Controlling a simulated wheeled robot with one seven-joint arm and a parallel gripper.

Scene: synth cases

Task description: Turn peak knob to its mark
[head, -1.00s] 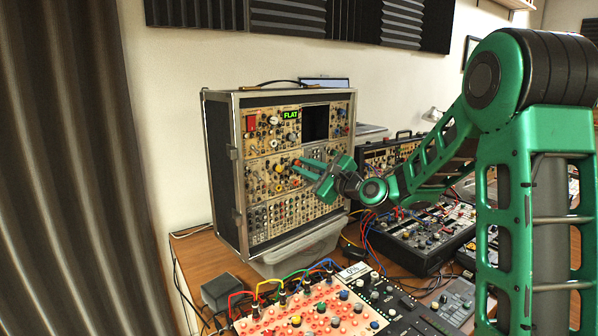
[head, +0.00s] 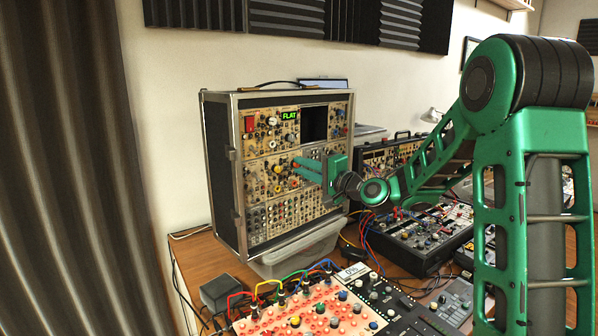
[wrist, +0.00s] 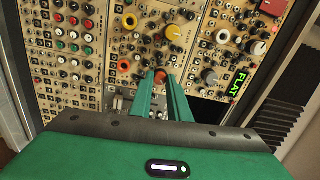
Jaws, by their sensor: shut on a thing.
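The tan synth panel (head: 262,172) stands upright in a black case with metal edges. My gripper (head: 296,166) reaches it from the right at the middle row of modules. In the wrist view my gripper (wrist: 161,78) has its two green fingers close together around a small orange-red knob (wrist: 160,76), shut on it. The fingers partly cover this knob, and its pointer and mark cannot be made out. Module labels are too small to read. A green display reading FLAT (head: 290,115) is lit in the upper row; it also shows in the wrist view (wrist: 238,84).
Close to the held knob are a yellow knob (wrist: 174,33), a grey knob (wrist: 209,76) and an orange ring (wrist: 124,66). A red-lit panel with patch cables (head: 310,318) lies in front, and a black synth (head: 415,235) stands to the right.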

